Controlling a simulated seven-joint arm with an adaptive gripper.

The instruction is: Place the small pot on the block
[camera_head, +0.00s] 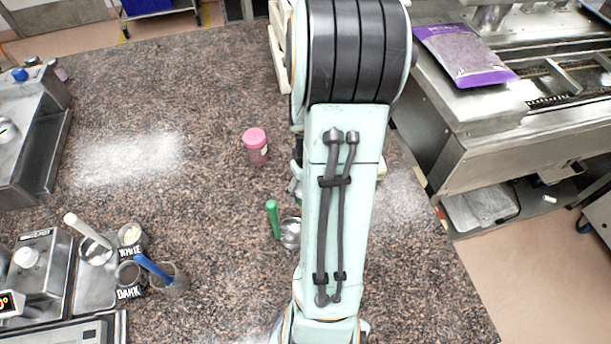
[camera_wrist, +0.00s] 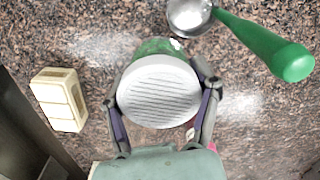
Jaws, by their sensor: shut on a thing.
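The small pot (camera_wrist: 158,92) has a ridged white lid and a green side, and it shows in the wrist view. My gripper (camera_wrist: 160,88) is shut on it, one finger on each side. Whether the pot touches the counter I cannot tell. The cream block (camera_wrist: 60,99) lies to the left of the pot in the wrist view, apart from it, with its top bare. In the head view only an edge of the block (camera_head: 382,168) shows beside my arm, which hides the pot and most of my gripper.
A ladle with a green handle (camera_wrist: 266,46) lies near the pot. A pink-lidded jar (camera_head: 256,147) stands left of my arm on the speckled counter (camera_head: 200,230). Containers with tools stand at lower left, and a metal machine (camera_head: 480,135) is at right. The counter's left middle is clear.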

